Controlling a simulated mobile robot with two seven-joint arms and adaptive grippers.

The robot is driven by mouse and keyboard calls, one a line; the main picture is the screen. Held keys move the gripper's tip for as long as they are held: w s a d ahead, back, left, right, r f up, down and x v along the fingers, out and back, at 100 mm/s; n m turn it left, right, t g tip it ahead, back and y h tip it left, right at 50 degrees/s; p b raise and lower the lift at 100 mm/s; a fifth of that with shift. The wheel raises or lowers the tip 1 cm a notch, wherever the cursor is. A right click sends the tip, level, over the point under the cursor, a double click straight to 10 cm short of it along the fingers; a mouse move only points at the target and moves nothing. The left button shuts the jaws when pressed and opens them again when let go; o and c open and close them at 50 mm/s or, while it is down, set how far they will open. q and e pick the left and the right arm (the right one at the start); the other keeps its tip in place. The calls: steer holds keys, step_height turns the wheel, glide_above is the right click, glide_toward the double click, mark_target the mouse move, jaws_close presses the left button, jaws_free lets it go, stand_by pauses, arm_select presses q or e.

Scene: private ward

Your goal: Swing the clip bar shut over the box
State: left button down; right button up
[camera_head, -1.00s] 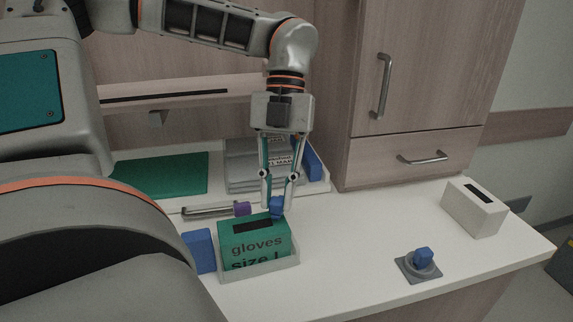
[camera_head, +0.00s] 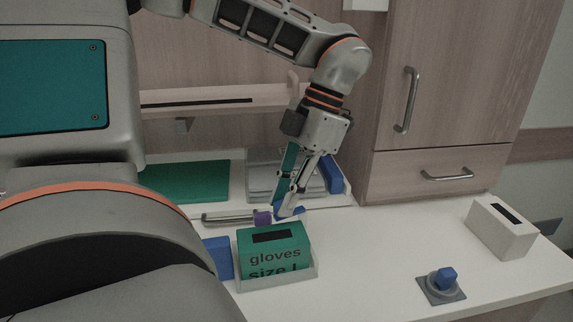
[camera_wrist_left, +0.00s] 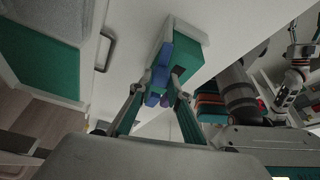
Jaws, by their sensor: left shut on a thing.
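The green gloves box (camera_head: 285,236) sits upright in a pale open-topped holder (camera_head: 300,278) on the white counter. My left gripper (camera_head: 287,207) is tilted at the back edge of the box and shut on a blue piece (camera_head: 291,213), which I take to be the clip bar. The fingers partly hide it, and I cannot tell how it joins the holder. In the left wrist view, blue (camera_wrist_left: 158,75) shows between the fingertips (camera_wrist_left: 160,98), beside the green box (camera_wrist_left: 187,45). At upper right there, a second arm's gripper (camera_wrist_left: 292,38) shows small; its jaws are unclear.
A blue-knobbed grey fixture (camera_head: 442,284) and a white slotted box (camera_head: 501,228) are at right. The counter between is clear.

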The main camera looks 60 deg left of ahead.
arm_select(q)
steer(key=shift+a+m, duration=0.15)
steer(key=shift+m, duration=0.35)
steer(key=c, duration=1.9)
jaws_free()
steer(key=shift+w+r, duration=0.1)
steer(key=v, duration=1.1)
steer(key=shift+w+d+r, duration=0.1)
steer(key=shift+d+r, duration=0.1)
steer(key=shift+r, duration=0.15)
steer(key=shift+d, duration=0.1)
